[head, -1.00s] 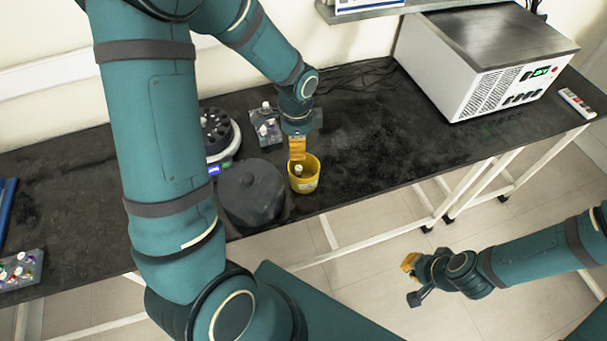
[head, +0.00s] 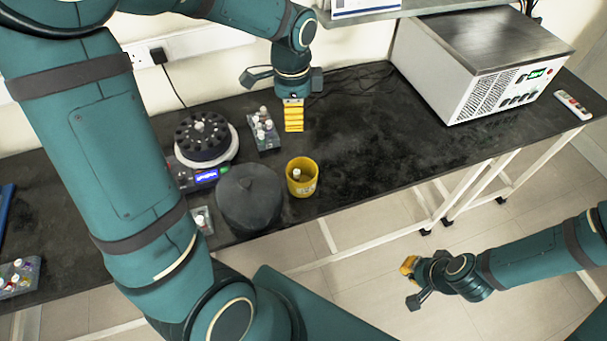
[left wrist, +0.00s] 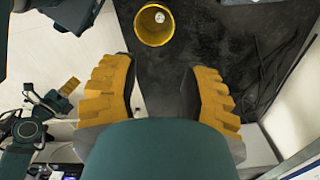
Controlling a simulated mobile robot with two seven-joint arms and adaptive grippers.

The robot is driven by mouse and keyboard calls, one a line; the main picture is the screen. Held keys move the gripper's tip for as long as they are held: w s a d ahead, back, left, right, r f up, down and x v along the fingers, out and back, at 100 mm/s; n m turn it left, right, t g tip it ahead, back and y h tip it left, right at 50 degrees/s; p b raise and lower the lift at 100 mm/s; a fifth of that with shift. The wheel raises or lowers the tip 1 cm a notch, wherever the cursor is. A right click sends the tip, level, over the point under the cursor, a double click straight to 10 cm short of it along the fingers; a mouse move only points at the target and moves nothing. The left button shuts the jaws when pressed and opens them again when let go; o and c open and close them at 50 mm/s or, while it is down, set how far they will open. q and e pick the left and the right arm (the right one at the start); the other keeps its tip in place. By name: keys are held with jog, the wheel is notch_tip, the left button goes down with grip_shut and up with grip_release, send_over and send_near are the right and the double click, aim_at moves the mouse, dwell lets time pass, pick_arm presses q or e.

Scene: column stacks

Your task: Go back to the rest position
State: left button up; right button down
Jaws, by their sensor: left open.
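My left gripper (head: 293,112) is open and empty above the bench, behind the yellow cup. Its two yellow fingers stand wide apart in the left wrist view (left wrist: 160,95). The yellow cup (head: 302,188) stands upright on the black bench with a small white-capped vial (head: 297,174) in it, apart from the gripper. The cup also shows at the top of the left wrist view (left wrist: 147,35). My right gripper (head: 411,281) hangs over the floor in front of the bench; its fingers are too small and angled to judge.
A round rotor device (head: 204,139) with a lit display, a vial rack (head: 265,136) and a dark round container (head: 250,198) stand near the cup. A white box instrument (head: 480,70) stands at the right under a shelf (head: 390,10). The bench's middle right is clear.

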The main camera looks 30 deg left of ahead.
pick_arm(q)
jog(key=shift+f, duration=0.1)
jog(key=s+d+f+n+h, duration=0.1)
jog(key=s+d+f+n, duration=0.2)
jog(key=f, duration=0.6)
jog(key=s+d+f+n+t+h, duration=0.1)
jog(key=s+d+f+n, duration=0.2)
jog(key=d+f+n, duration=0.3)
jog(key=s+d+f+n+t+h, duration=0.1)
jog(key=s+d+f+n+h, duration=0.1)
jog(key=d+f, duration=0.6)
notch_tip(320, 180, down, 4)
jog(key=shift+s+d+n, duration=0.2)
jog(key=shift+s+n, duration=0.25)
jog(key=shift+n, duration=0.75)
jog(key=shift+s, duration=0.1)
